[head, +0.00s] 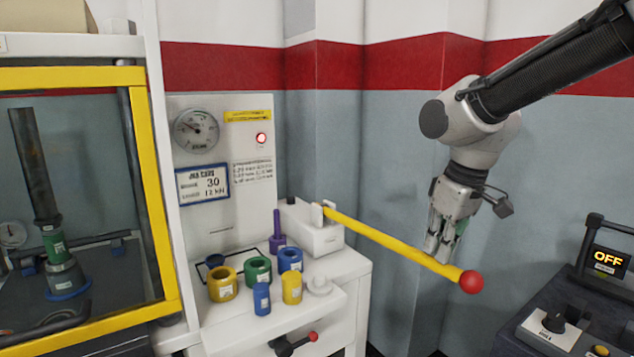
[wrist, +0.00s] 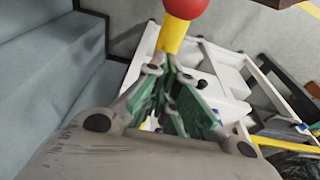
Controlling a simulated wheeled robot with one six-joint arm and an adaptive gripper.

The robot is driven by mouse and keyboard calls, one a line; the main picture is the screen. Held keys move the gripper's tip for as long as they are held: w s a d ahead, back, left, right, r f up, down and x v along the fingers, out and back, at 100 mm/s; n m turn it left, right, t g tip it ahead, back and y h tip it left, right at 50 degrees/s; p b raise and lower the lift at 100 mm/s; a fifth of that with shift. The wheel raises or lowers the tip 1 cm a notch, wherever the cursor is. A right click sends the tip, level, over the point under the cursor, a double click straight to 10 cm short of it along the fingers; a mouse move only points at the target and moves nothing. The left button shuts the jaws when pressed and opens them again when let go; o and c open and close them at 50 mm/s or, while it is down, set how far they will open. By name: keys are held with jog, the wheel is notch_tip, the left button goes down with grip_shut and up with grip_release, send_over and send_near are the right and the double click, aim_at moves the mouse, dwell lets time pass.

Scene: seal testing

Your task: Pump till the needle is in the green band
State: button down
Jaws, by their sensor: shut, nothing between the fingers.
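A round pressure gauge (head: 196,132) is on the white panel at the left in the head view. Its dial is too small to read the needle against a green band. The pump lever (head: 385,240) is a long yellow bar running from the white pump block (head: 312,228) down to the right, ending in a red ball (head: 471,282). My gripper (head: 437,250) is shut and empty, pointing down at the lever near its ball end; I cannot tell whether it touches. In the wrist view the red ball (wrist: 185,8) and yellow bar (wrist: 172,38) lie beyond the fingertips (wrist: 172,75).
Several coloured rings and cylinders, including a yellow ring (head: 223,284), stand on the white bench. A yellow-framed guard (head: 158,190) is at left. A dark control box reading OFF (head: 608,260) is at right.

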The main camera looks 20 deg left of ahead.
notch_tip(320, 180, down, 7)
jog(key=shift+d, duration=0.15)
dwell(0.4)
jog(key=shift+s+f, duration=0.1)
jog(key=shift+f, duration=0.3)
jog(key=r, duration=1.3)
jog(key=shift+w+a+r, duration=0.2)
jog(key=shift+a, duration=0.05)
jog(key=shift+f, duration=0.15)
jog(key=shift+r, duration=0.25)
jog(key=s+d+r, duration=0.2)
jog(key=d+r, duration=0.1)
jog(key=r, duration=0.4)
jog(key=shift+s, duration=0.2)
dwell(0.5)
